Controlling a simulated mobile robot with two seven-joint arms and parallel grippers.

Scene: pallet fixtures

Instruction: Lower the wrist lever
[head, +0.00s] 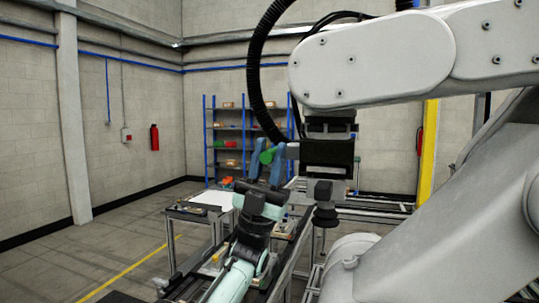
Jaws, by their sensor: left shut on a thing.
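My left gripper (266,168) is raised in the middle of the head view, its blue fingers pointing up. It is shut on a small green piece (268,156), which looks like the handle of the wrist lever; the fingers hide part of it. The piece sits just left of the dark wrist block (327,155) under a large white robot arm (372,60). Whether the lever joins that block cannot be made out. A black cup-like tool (325,215) hangs below the block. My right gripper is not in view.
A table (185,213) with a white sheet stands to the left. Blue shelving (207,130) with bins is at the back. The white arm's thick base and black hose (256,75) crowd the right and top. The floor at left is clear.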

